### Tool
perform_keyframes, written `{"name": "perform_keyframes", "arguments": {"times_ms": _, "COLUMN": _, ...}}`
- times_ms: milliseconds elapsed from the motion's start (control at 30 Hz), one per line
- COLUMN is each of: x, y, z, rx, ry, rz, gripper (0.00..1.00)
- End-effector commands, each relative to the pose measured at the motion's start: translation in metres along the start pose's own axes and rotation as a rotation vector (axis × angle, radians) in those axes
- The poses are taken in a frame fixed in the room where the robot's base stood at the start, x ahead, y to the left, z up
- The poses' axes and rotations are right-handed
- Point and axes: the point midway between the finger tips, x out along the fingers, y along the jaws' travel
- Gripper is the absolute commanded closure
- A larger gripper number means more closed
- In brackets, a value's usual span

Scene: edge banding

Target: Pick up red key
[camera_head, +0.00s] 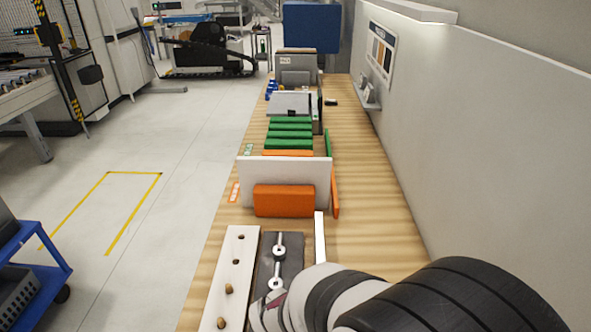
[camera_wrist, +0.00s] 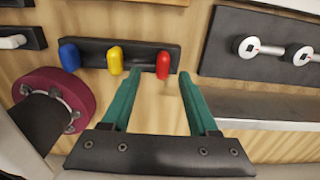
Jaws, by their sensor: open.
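The red key (camera_wrist: 163,65) is a small rounded red piece at the right end of a dark rack (camera_wrist: 141,51) in the wrist view. A yellow key (camera_wrist: 115,61) and a blue key (camera_wrist: 69,57) are on the same rack to its left. My gripper (camera_wrist: 155,82) is open and empty, with two green fingers. Its fingertips are just below the rack in the picture, and the red key shows between them, closer to the right finger. I cannot tell how far the tips are from it. In the head view my arm covers the near right, and the keys are not seen.
A dark red disc (camera_wrist: 62,97) is at the left. In the head view, a white board with holes (camera_head: 234,271) and orange panels (camera_head: 284,201) are on the wooden bench (camera_head: 378,217).

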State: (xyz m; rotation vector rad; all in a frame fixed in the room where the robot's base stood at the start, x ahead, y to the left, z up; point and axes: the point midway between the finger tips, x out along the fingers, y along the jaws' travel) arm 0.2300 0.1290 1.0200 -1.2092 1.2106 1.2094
Motion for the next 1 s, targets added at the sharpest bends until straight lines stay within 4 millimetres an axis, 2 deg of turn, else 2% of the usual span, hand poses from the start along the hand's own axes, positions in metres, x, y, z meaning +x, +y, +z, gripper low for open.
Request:
{"name": "perform_keyframes", "arguments": {"times_ms": 300, "x": 0.053, "y": -0.004, "z": -0.005, "rx": -0.001, "ry": 0.001, "rz": 0.002, "gripper": 0.4}}
{"name": "perform_keyframes", "arguments": {"times_ms": 567, "x": 0.058, "y": -0.005, "z": -0.004, "rx": 0.0, "ry": -0.001, "rz": -0.001, "gripper": 0.4}}
{"name": "perform_keyframes", "arguments": {"times_ms": 900, "x": 0.058, "y": -0.005, "z": -0.004, "rx": 0.0, "ry": -0.001, "rz": -0.001, "gripper": 1.0}}
{"name": "perform_keyframes", "arguments": {"times_ms": 1000, "x": 0.057, "y": -0.005, "z": -0.004, "rx": 0.0, "ry": -0.001, "rz": -0.001, "gripper": 1.0}}
